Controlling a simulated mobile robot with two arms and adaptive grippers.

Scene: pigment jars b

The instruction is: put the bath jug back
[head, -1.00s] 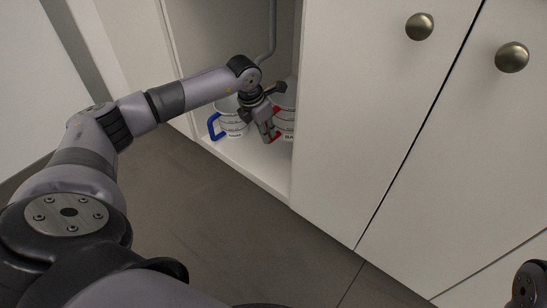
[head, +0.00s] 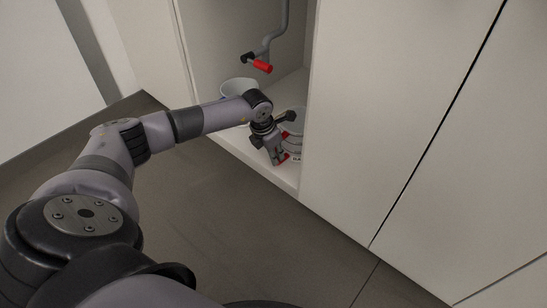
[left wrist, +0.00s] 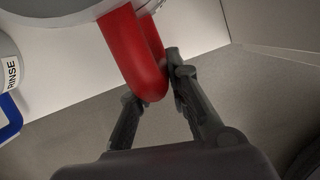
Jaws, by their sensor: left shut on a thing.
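A white jug (head: 294,127) with a red handle (left wrist: 137,50) is at the right side of the open cabinet, close to the door panel. My left gripper (head: 281,158) is shut on this red handle; in the left wrist view its fingers (left wrist: 150,88) lie on either side of the handle's lower end. The jug's label cannot be read now, and I cannot tell whether its base touches the cabinet floor. A second white jug (head: 238,86) stands to its left, partly behind my arm. In the left wrist view its blue handle (left wrist: 9,118) and RINSE label show.
The cabinet floor (head: 284,176) ends in a low front edge. A grey pipe with a red-handled valve (head: 262,66) hangs above the jugs. A closed white door (head: 385,110) bounds the opening on the right. The grey floor (head: 235,220) in front is clear.

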